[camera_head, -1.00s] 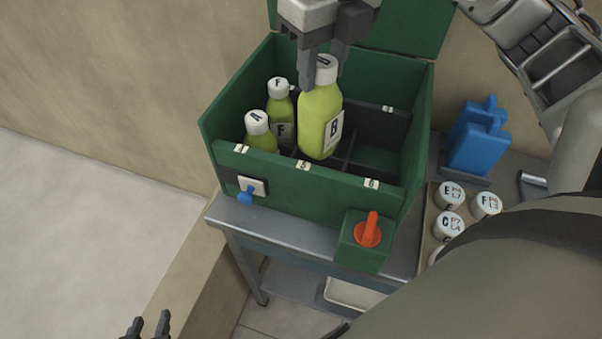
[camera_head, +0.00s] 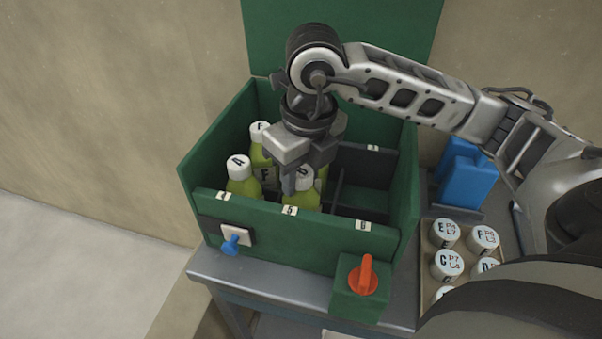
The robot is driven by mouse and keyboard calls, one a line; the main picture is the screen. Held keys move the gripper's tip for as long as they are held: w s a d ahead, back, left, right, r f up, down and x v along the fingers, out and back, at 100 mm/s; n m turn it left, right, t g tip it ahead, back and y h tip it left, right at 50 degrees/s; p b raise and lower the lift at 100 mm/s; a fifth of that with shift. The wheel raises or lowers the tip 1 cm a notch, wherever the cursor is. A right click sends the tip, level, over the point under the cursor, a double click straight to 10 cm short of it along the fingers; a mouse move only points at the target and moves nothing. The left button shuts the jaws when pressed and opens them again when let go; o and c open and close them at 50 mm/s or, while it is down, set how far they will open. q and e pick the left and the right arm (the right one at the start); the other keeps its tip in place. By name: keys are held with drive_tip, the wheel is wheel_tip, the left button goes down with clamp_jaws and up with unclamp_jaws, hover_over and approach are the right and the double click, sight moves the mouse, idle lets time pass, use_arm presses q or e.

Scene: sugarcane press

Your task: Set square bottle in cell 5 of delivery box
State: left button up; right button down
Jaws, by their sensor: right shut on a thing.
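The square bottle (camera_head: 300,197), yellow-green with a white cap, stands low in the delivery box (camera_head: 300,237), behind the front wall's label 5 (camera_head: 290,210). My right gripper (camera_head: 298,178) reaches down from above and is shut on it at the cap and neck. The wall and gripper hide its lower part, so I cannot tell if it touches the floor. Bottle A (camera_head: 241,182) is in the cell left of it, behind label 4. Bottle F (camera_head: 259,150) is behind them, partly covered by the gripper. My left gripper is out of view.
The cell behind label 6 (camera_head: 363,225) looks empty. The green lid (camera_head: 340,20) stands open at the back. An orange knob (camera_head: 364,275) and a blue lever (camera_head: 233,240) are at the front. Blue blocks (camera_head: 467,178) and a tray of several white caps (camera_head: 446,264) are on the right.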

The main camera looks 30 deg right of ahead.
drive_tip(key=shift+f, duration=0.35)
drive_tip(key=c, duration=1)
unclamp_jaws()
drive_tip(key=shift+o, duration=0.2)
wheel_tip(320, 180, up, 12)
drive_tip(key=s+p, duration=0.1)
drive_tip(key=shift+s+p, duration=0.25)
drive_tip(key=shift+p, duration=0.1)
drive_tip(key=shift+r, duration=0.1)
